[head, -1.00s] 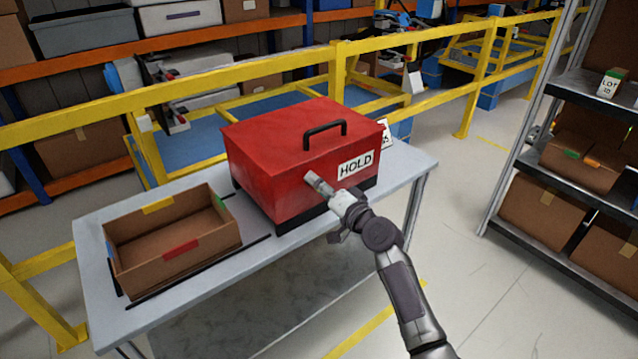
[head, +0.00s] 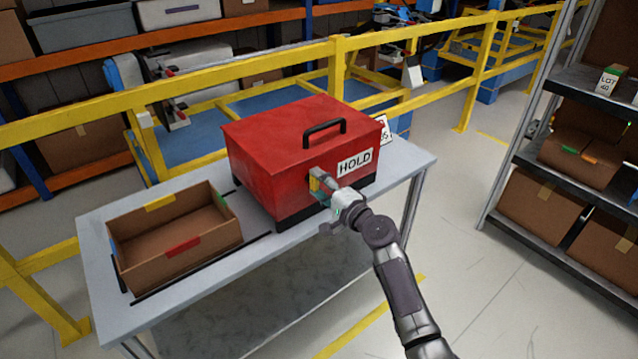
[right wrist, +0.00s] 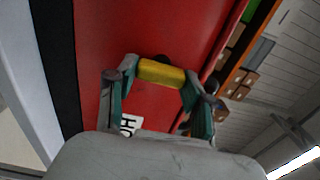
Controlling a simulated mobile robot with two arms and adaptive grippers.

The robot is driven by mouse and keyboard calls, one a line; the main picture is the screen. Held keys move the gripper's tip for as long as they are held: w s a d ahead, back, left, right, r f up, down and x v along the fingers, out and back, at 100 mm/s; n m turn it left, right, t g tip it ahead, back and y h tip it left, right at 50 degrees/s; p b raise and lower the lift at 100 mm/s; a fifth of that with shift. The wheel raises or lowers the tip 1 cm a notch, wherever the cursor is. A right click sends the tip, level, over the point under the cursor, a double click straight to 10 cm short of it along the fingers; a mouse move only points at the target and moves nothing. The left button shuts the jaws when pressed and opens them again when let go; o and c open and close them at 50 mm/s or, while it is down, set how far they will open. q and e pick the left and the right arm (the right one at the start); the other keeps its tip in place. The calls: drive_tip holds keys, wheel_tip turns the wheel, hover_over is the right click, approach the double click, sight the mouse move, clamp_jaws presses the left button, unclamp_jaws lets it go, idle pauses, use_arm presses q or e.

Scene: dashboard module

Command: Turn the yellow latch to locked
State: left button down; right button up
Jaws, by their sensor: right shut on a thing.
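A red box (head: 270,165) with a black top handle and a HOLD label stands on the grey table. The yellow latch (head: 315,184) is on its front face, left of the label, partly hidden by my gripper. In the right wrist view the latch (right wrist: 161,72) lies crosswise between the two fingertips. My right gripper (head: 322,187) is at the box front, shut on the latch; it also shows in the right wrist view (right wrist: 158,78). Whether the latch is turned is hard to tell. My left gripper is not in view.
An open cardboard box (head: 190,255) with coloured tabs stands on the table (head: 270,275) left of the red box. A yellow guardrail (head: 240,75) runs behind the table. A shelf rack (head: 535,160) with cartons stands at the right. The floor between is clear.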

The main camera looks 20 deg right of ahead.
idle(0.3)
drive_tip(key=o, duration=1.2)
drive_tip(key=shift+c, duration=0.2)
drive_tip(key=v, duration=1.2)
